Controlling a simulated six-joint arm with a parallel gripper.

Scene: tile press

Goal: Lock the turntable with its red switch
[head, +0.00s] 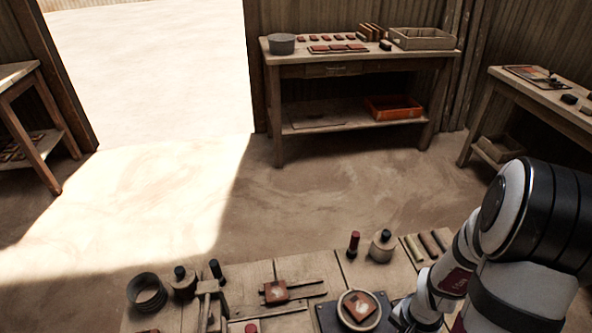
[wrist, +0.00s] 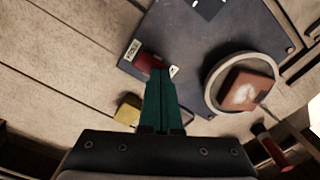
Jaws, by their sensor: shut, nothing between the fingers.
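The red switch (wrist: 146,62) sits on a dark base plate (wrist: 196,50) in the wrist view, between two small pale labels that I cannot read. My gripper (wrist: 160,73) is shut and empty. Its teal fingertips overlap the right part of the switch in the picture; I cannot tell whether they touch it. The round turntable (wrist: 213,92) stands on the plate to the right of the fingers and carries a red-brown tile with a pale mark. The turntable also shows in the head view (head: 341,304), left of my arm, where the switch is hidden.
A yellow block (wrist: 127,110) lies left of my fingers, and a red-handled tool (wrist: 273,149) lies below the turntable. In the head view, a jar (head: 381,247), a red bottle (head: 353,245) and a tile in a holder (head: 276,291) stand around the bench.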

